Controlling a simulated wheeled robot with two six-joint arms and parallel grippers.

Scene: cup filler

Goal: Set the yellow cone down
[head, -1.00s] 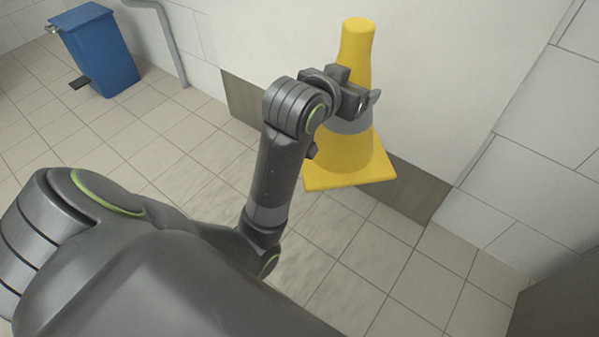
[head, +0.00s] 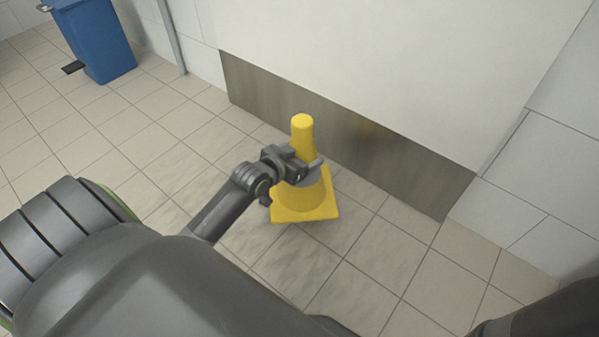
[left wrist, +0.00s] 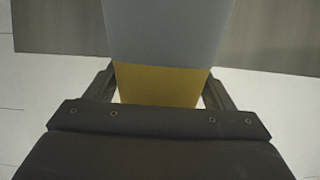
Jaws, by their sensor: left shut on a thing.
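The yellow cone (head: 303,205) with a grey band is upright in the head view, low by the floor in front of the white wall panel. I cannot tell whether its square base touches the tiles. My left gripper (head: 308,170) is shut on the cone around its middle, near the grey band. In the left wrist view the cone's grey band and yellow body (left wrist: 160,85) fill the space between the two fingers (left wrist: 158,92). The cone's base is not visible in the left wrist view. My right gripper is not in view.
A blue bin (head: 95,40) with a black pedal stands at the upper left. The white panel with a dark metal kick strip (head: 400,160) runs behind the cone. Tiled floor (head: 370,260) is clear around the cone. A pipe (head: 172,35) runs down beside the panel.

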